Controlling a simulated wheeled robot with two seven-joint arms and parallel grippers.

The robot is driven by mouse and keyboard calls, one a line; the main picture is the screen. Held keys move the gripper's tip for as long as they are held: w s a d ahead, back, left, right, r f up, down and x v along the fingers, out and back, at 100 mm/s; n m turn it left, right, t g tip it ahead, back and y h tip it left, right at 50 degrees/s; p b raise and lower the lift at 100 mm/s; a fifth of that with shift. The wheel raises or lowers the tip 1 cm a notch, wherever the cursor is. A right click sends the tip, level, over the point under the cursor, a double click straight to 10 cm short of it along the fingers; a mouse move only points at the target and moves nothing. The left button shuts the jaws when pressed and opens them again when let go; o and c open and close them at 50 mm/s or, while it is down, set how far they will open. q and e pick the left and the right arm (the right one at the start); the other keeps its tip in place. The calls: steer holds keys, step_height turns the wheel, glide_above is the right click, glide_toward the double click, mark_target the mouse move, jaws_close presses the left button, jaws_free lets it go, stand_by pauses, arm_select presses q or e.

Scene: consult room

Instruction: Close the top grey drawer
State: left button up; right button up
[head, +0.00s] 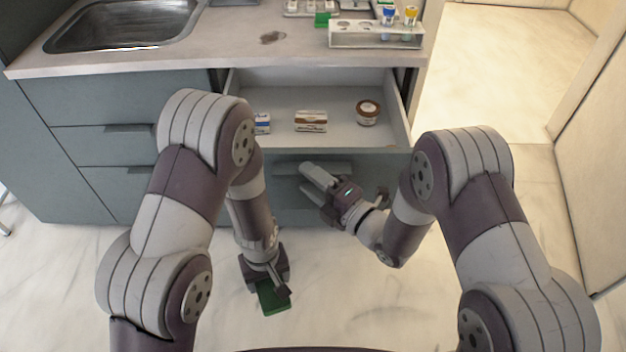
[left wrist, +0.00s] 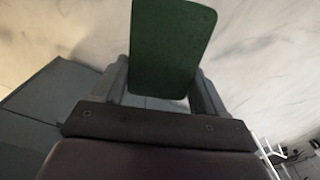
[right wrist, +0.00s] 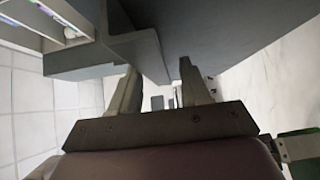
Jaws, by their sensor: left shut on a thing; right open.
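The top grey drawer (head: 340,152) is pulled well out from under the counter. Inside it lie a small blue-and-white box (head: 262,123), a brown-and-white box (head: 311,121) and a round brown-lidded jar (head: 367,112). My left gripper (head: 273,288) is low over the floor, shut on a flat green block (left wrist: 172,48).
The counter (head: 230,50) above holds a sink (head: 125,22), a white tube rack (head: 375,38) and a small green item (head: 322,19). More grey drawers (head: 105,140) are shut at left. Pale floor (head: 340,290) lies clear in front; an open doorway is at right.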

jaws_close()
